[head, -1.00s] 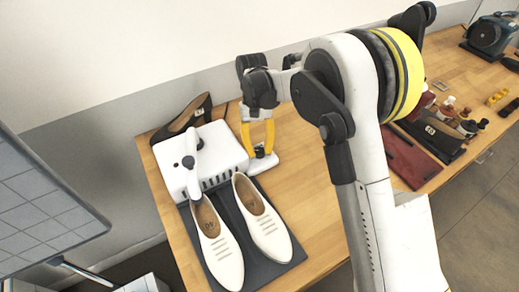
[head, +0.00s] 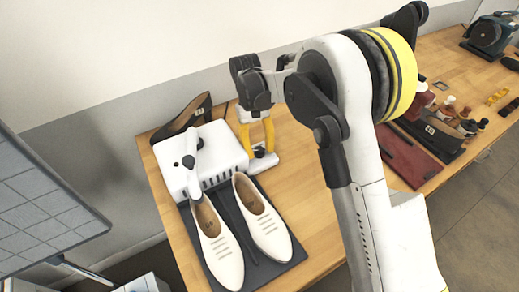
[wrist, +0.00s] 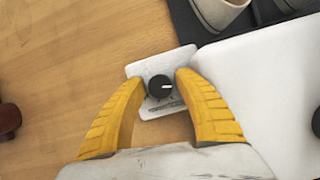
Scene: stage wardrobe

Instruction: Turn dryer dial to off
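The white dryer (head: 215,148) sits on the table with a grey-white nozzle arm on top. Its small white dial plate (wrist: 138,68) sticks out at the side, with a round black dial (wrist: 160,87) on it. The dial's white mark points right in the wrist view. The dial also shows in the head view (head: 259,153). My gripper (head: 257,145) is over the plate, its yellow fingers apart. In the wrist view the fingertips (wrist: 161,78) are on either side of the dial, with a gap on each side. The printed marks are too small to read.
White shoes (head: 245,222) lie on a dark mat (head: 285,252) in front of the dryer. A dark shoe (head: 187,114) stands behind it. Bottles (head: 449,105) and a red case (head: 410,160) are at the right. The wooden table is clear right of the gripper.

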